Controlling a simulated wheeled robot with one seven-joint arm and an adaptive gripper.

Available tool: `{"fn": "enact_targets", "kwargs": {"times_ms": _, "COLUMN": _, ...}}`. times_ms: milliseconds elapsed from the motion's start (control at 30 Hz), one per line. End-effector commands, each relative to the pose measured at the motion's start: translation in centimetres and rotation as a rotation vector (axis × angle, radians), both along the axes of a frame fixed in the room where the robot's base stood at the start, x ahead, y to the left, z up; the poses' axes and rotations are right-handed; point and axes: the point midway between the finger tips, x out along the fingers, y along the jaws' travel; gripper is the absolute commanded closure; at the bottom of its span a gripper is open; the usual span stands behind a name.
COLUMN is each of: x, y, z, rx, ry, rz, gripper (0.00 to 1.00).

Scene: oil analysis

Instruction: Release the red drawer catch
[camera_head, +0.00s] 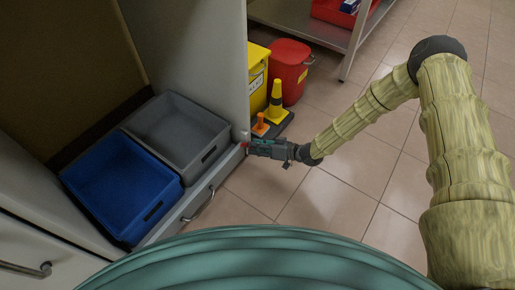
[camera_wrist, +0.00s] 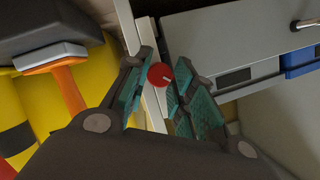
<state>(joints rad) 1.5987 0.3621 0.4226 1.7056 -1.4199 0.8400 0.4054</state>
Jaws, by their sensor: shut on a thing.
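The red drawer catch (camera_wrist: 158,75) is a small round red knob with a pale mark, at the drawer's edge. It shows as a tiny red spot in the head view (camera_head: 245,144). My gripper (camera_head: 252,147) is at the front corner of the open drawer (camera_head: 187,207). In the wrist view my gripper (camera_wrist: 162,82) has its green-padded fingers on either side of the catch, shut on it. The drawer holds a grey bin (camera_head: 176,130) and a blue bin (camera_head: 122,187). The catch's mounting is partly hidden by the fingers.
A yellow bin (camera_head: 258,80), a red bin (camera_head: 290,72) and a yellow cone (camera_head: 276,103) stand close beside my gripper. A metal handle (camera_head: 200,206) sticks out from the drawer front. A metal shelf (camera_head: 318,25) stands behind. The tiled floor at right is clear.

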Motion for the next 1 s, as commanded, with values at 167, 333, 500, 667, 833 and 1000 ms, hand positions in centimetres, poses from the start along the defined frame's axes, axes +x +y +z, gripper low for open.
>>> {"fn": "enact_targets", "kwargs": {"times_ms": 167, "x": -0.18, "y": 0.33, "z": -0.19, "rx": 0.081, "ry": 0.112, "rz": 0.008, "gripper": 0.99}}
{"fn": "enact_targets", "kwargs": {"times_ms": 333, "x": -0.19, "y": 0.32, "z": -0.26, "rx": 0.164, "ry": 0.229, "rz": 0.007, "gripper": 0.99}}
{"fn": "enact_targets", "kwargs": {"times_ms": 500, "x": -0.19, "y": 0.31, "z": -0.37, "rx": 0.253, "ry": 0.352, "rz": 0.008, "gripper": 0.99}}
{"fn": "enact_targets", "kwargs": {"times_ms": 667, "x": -0.16, "y": 0.27, "z": -0.40, "rx": 0.332, "ry": 0.460, "rz": 0.007, "gripper": 0.99}}
{"fn": "enact_targets", "kwargs": {"times_ms": 833, "x": -0.16, "y": 0.25, "z": -0.48, "rx": 0.398, "ry": 0.552, "rz": 0.007, "gripper": 0.99}}
{"fn": "enact_targets", "kwargs": {"times_ms": 1000, "x": -0.13, "y": 0.23, "z": -0.52, "rx": 0.445, "ry": 0.616, "rz": 0.006, "gripper": 0.99}}
